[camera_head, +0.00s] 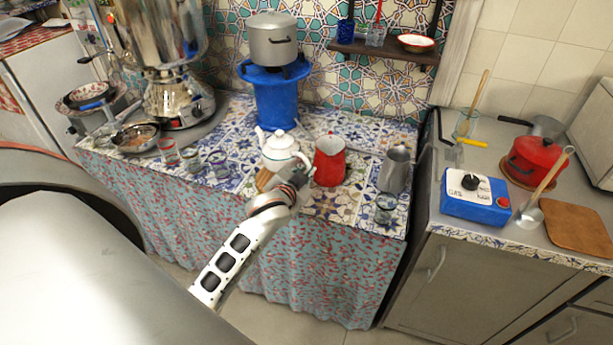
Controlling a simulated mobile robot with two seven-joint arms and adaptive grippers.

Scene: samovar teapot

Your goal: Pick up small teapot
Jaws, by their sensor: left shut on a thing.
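The small white teapot (279,147) with a green-trimmed lid and handle stands upright on the patterned tile counter, its spout to the left. My left arm reaches in from below, and my left gripper (291,176) is at the teapot's front right, by its handle. The gripper is shut on the teapot's handle; the fingertips are small and partly hidden. I cannot tell whether the teapot's base is touching the counter. My right gripper is not in view.
A red pitcher (329,160) stands close to the right of the gripper, and a metal pitcher (395,169) farther right. Small glasses (219,163) stand to the left. A brown wooden item (264,180) lies below the teapot. A blue stand (275,105) with a pot is behind.

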